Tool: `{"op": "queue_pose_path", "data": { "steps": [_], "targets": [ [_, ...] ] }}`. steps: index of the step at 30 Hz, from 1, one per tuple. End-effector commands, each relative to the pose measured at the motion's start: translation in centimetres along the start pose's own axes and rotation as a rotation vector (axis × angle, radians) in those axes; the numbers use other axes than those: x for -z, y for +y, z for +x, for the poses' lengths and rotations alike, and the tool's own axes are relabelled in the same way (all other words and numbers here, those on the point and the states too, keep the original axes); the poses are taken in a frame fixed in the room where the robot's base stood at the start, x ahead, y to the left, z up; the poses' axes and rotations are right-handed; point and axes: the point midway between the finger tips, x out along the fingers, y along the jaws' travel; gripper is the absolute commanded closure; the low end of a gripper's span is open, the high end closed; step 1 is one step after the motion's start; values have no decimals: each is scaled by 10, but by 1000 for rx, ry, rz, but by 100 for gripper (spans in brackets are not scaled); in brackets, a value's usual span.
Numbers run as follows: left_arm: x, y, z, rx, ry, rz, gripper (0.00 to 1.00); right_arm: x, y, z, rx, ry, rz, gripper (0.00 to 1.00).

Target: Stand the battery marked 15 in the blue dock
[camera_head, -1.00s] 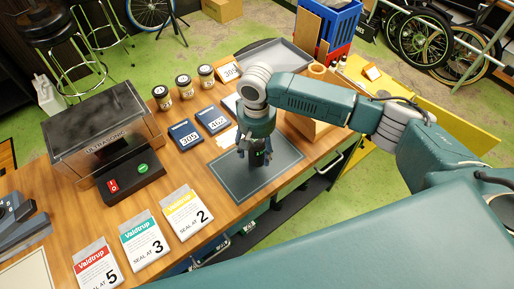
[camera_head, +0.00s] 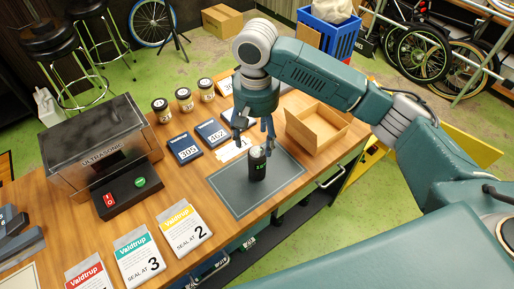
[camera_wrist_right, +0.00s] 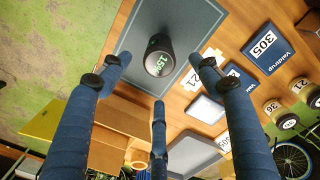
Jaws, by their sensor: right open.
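A black cylindrical battery (camera_head: 257,168) with green lettering stands upright on the grey mat (camera_head: 228,194). It also shows in the right wrist view (camera_wrist_right: 159,60), where its green marking looks like 15. My right gripper (camera_head: 254,130) is just above and behind the battery in the head view, open and empty. Its three blue fingers are spread in the right wrist view (camera_wrist_right: 160,76), and the battery lies beyond their tips. I cannot make out a blue dock for certain; a dark blue-grey object (camera_head: 22,243) is cut off at the left edge. My left gripper is out of view.
Blue cards marked 305 (camera_head: 184,149) and 362 (camera_head: 213,132) lie behind the mat, with several jars (camera_head: 184,100) beyond. An open cardboard box (camera_head: 318,124) stands right of the mat. An ultrasonic cleaner (camera_head: 95,150) and Valdtrup packets (camera_head: 180,229) are at left and front.

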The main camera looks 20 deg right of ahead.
Motion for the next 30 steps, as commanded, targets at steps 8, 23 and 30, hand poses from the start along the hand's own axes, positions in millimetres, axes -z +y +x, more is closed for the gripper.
{"op": "queue_pose_path", "data": {
  "steps": [8,23,30],
  "targets": [
    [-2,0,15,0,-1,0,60,-12,-10,-11,-18,123,205,36],
    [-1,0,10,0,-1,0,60,-10,-8,41,-17,144,278,36],
    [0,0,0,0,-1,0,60,-6,0,64,-19,144,278,36]
  ]
}}
